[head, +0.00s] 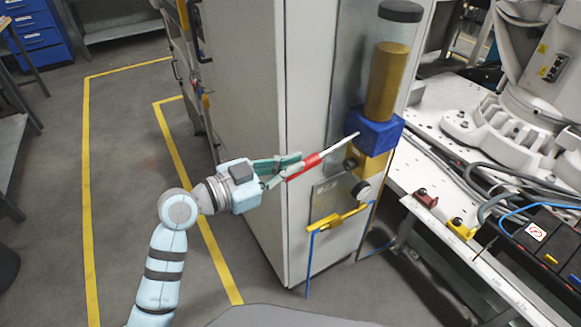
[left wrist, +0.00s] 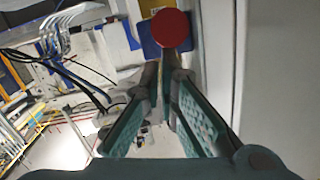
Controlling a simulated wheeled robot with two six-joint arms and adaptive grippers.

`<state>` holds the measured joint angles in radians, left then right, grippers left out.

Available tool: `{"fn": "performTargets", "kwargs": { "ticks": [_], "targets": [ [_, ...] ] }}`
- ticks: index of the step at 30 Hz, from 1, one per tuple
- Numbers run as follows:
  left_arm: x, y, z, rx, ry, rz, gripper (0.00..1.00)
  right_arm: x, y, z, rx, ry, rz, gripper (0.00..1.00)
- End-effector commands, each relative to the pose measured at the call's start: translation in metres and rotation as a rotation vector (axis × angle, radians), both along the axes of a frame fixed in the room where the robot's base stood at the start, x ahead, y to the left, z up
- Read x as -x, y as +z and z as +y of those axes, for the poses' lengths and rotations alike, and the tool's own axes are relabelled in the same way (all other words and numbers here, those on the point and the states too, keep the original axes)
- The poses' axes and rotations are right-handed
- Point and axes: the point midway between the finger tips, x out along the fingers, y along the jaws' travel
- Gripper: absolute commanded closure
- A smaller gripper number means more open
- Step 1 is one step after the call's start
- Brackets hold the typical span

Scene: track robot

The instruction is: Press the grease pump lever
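The grease pump (head: 374,132) is on the front of the tall grey cabinet, a blue block under an amber cylinder with a black cap. Its lever (head: 308,164) has a red grip and a silver rod and slants down to the left. My left gripper (head: 294,165) is at the grip's outer end in the head view. In the left wrist view its teal fingers (left wrist: 164,78) converge almost together at the tips, with nothing seen between them. The round red lever end (left wrist: 171,28) shows just beyond the tips; contact cannot be told. My right gripper is not in view.
The tall grey cabinet (head: 245,110) stands close beside my left arm. A white table (head: 440,190) with a robot base and cables is at the right.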

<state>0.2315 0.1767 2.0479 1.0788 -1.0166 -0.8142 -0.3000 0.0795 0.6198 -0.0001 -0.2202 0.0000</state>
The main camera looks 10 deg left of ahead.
Motion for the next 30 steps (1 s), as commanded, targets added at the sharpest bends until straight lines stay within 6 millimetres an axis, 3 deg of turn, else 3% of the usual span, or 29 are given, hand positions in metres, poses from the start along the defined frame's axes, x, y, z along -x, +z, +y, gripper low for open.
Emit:
{"fn": "performTargets", "kwargs": {
  "ticks": [11,14,19,22,30],
  "targets": [
    [0.001,-0.004,0.001,-0.011,0.0,0.017,1.0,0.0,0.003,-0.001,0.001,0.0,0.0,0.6],
    [0.003,0.007,0.001,-0.01,0.001,0.015,1.0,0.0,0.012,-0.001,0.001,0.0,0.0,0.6],
    [0.01,0.045,0.001,-0.008,0.002,0.006,1.0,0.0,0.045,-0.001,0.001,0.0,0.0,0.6],
    [0.027,0.037,0.019,-0.016,0.003,0.007,1.0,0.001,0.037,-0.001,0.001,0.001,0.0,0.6],
    [0.068,0.037,0.062,-0.013,0.003,0.005,1.0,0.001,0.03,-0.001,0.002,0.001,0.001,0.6]
  ]
}}
